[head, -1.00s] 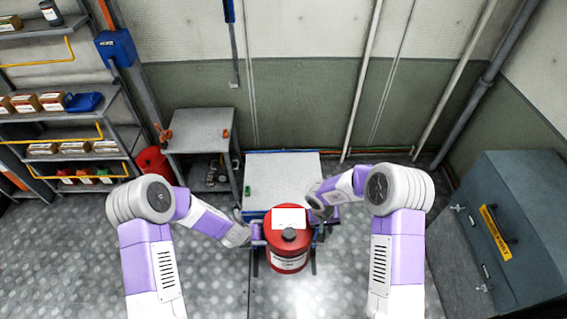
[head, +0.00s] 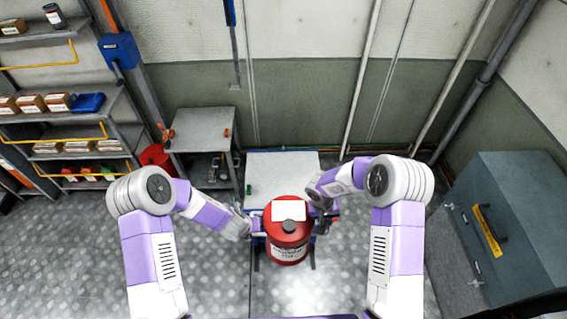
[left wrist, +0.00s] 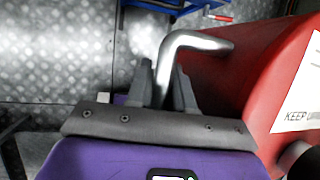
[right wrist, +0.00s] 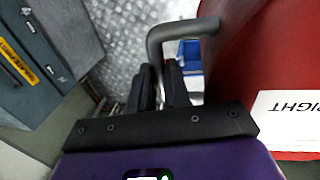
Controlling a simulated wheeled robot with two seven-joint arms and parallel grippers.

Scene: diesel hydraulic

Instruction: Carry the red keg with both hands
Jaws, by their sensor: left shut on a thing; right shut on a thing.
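The red keg (head: 288,246) is held upright between my two arms in the head view, with a white label and a dark cap on its top. My left gripper (left wrist: 163,80) is shut on the keg's grey side handle (left wrist: 196,40) in the left wrist view. My right gripper (right wrist: 157,82) is shut on the other handle (right wrist: 176,30) in the right wrist view. The keg's red side also shows in both wrist views. In the head view the left fingertips are hard to make out beside the keg, and the right ones are partly hidden by the wrist.
A white-topped table or cart (head: 283,172) stands just beyond the keg. A grey workbench (head: 203,130) is left of it, and shelves with boxes (head: 65,125) are further left. A large grey-blue cabinet (head: 515,225) stands at the right. The patterned metal floor (head: 75,270) is open at the left.

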